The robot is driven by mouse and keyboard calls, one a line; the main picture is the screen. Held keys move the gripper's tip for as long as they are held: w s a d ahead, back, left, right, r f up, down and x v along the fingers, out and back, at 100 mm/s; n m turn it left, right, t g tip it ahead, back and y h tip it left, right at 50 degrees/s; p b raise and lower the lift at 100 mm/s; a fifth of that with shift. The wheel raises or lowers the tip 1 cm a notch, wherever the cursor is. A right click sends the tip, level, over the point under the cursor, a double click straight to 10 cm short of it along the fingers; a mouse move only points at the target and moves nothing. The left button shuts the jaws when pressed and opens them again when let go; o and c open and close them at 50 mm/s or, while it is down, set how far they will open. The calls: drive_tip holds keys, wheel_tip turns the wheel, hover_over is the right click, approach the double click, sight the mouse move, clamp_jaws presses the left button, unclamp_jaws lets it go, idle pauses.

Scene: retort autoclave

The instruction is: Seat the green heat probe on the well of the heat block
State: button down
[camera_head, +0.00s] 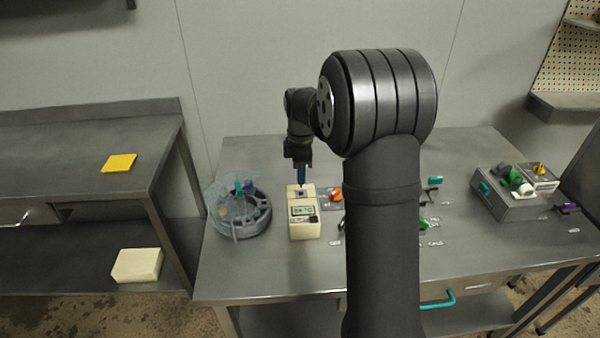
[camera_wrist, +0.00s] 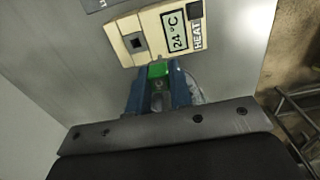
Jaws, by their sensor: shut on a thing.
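The heat block (camera_head: 304,228) is a cream box with a small display, standing on the steel bench left of my arm. In the wrist view the heat block (camera_wrist: 150,30) shows a "24 °C" display, a HEAT label and a square dark well (camera_wrist: 137,43). My gripper (camera_head: 301,178) is above the back part of the block in the head view. In the wrist view its blue fingers (camera_wrist: 160,92) are shut on the green heat probe (camera_wrist: 158,71). The probe appears beside the well, not lined up with it in this view. Its lower end is hidden.
A grey box (camera_head: 508,194) with knobs stands at the right. My arm hides part of the bench's middle.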

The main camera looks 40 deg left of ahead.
drive_tip(key=w+a+f, duration=0.2)
drive_tip(key=w+f, duration=0.1)
drive_tip(key=f, duration=0.1)
drive_tip(key=shift+w+a+f, duration=0.2)
drive_tip(key=shift+a+f, duration=0.1)
drive_tip(key=shift+a, duration=0.1)
drive_tip(key=shift+f, duration=0.3)
idle(1.0)
drive_tip(key=shift+f, duration=0.5)
drive_tip(key=shift+f, duration=0.3)
drive_tip(key=shift+f, duration=0.4)
drive_tip(key=shift+f, duration=0.7)
idle(1.3)
